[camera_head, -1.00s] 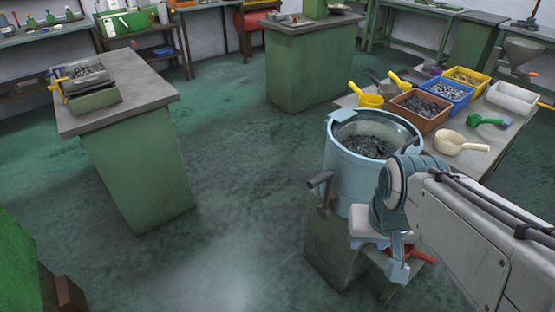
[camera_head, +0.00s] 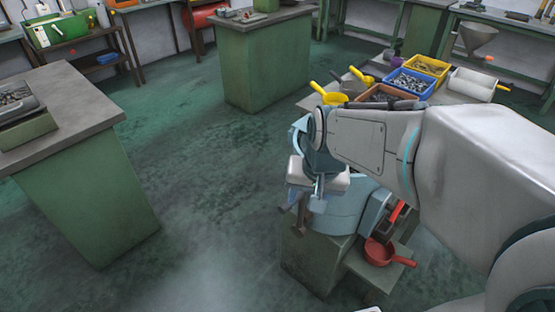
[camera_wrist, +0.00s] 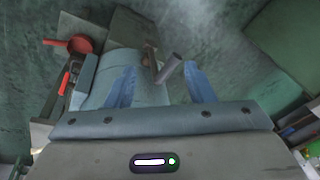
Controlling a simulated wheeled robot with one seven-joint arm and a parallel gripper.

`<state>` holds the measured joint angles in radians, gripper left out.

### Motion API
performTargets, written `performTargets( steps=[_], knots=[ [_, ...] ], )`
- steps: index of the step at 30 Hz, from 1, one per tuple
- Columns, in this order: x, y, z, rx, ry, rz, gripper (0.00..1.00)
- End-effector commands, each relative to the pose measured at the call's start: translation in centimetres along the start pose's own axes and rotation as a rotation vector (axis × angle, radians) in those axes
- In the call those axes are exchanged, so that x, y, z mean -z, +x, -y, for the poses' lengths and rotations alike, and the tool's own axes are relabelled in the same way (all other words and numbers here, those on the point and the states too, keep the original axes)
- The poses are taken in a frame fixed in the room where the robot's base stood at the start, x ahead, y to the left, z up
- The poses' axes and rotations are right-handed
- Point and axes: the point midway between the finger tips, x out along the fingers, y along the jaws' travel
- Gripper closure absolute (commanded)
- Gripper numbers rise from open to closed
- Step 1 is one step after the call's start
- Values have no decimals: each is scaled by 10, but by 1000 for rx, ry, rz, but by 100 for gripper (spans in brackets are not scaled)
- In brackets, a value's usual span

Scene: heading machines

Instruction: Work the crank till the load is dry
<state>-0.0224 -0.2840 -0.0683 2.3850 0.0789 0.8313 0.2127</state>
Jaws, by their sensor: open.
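The light-blue round drum (camera_head: 345,211) stands on a green base (camera_head: 313,262), mostly covered by my arm. Its open top and the load inside are hidden now. The crank (camera_head: 299,222) is on the drum's left side; its grey handle (camera_wrist: 170,68) shows in the wrist view. My gripper (camera_head: 306,203) is above and close to the crank, pointing down. In the wrist view my gripper (camera_wrist: 159,72) is open, with its blue fingers on either side of the handle's line. The handle appears beyond the fingertips; I cannot tell whether it touches them.
A red scoop (camera_head: 378,252) lies on a low ledge right of the drum, below a red lever (camera_head: 397,212). A table behind holds a yellow bin (camera_head: 427,66), a blue bin (camera_head: 410,84) and scoops. A green workbench (camera_head: 90,210) stands left; floor between is clear.

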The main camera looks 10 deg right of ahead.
Motion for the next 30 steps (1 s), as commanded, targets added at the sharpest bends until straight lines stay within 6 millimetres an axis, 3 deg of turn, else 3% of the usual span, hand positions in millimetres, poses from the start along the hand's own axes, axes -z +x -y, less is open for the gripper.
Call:
performTargets(
  steps=[6, 12, 17, 23, 30],
  knots=[
    [62, 28, 14, 22, 319, 55, 51],
    [100, 57, 12, 14, 543, 71, 51],
    [114, 70, 10, 7, 628, 73, 51],
    [115, 87, 9, 4, 648, 75, 51],
    [111, 133, 10, 2, 646, 77, 51]
  ],
)
